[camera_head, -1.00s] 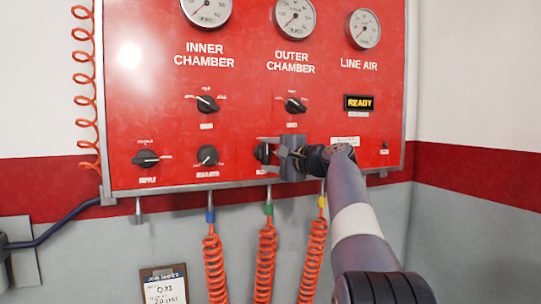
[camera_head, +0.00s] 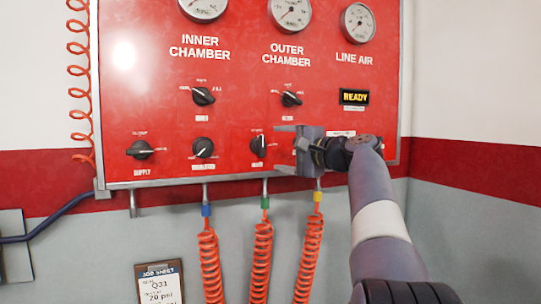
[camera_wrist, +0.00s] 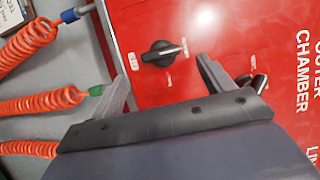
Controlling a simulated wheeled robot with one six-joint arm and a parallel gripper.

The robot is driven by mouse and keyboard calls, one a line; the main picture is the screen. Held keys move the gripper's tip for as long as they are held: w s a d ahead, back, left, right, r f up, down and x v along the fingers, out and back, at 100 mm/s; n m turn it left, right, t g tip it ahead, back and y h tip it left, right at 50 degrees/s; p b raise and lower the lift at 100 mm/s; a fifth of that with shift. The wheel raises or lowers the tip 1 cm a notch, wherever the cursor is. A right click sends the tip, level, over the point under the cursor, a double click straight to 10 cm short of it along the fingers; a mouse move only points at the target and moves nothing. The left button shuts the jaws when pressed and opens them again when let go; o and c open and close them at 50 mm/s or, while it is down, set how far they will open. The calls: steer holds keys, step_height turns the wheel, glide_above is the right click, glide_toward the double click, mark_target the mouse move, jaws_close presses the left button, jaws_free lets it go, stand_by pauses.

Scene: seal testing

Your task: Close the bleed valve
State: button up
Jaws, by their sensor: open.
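A small black knob (camera_head: 258,145) sits third from the left in the lower row of the red panel. Its label is too small to read, so I cannot be sure that it is the bleed valve. Its pointer stands about upright on the panel. In the wrist view the knob (camera_wrist: 160,53) lies beyond and between my fingertips, with red panel showing around it. My gripper (camera_head: 277,149) is open and empty, just right of the knob in the head view, its fingers pointing at it. Both fingers also show in the wrist view (camera_wrist: 155,67), apart from the knob.
Other knobs are the supply knob (camera_head: 140,150), a lower middle knob (camera_head: 203,148) and two upper knobs (camera_head: 203,96) (camera_head: 291,99). A READY display (camera_head: 354,97) is lit. Orange coiled hoses (camera_head: 262,262) hang below the panel. A job sheet (camera_head: 160,285) is at the bottom.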

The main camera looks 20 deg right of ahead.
steer(key=b+v, duration=0.1)
steer(key=v, duration=0.3)
steer(key=shift+s+d, duration=0.1)
steer(key=shift+s, duration=0.15)
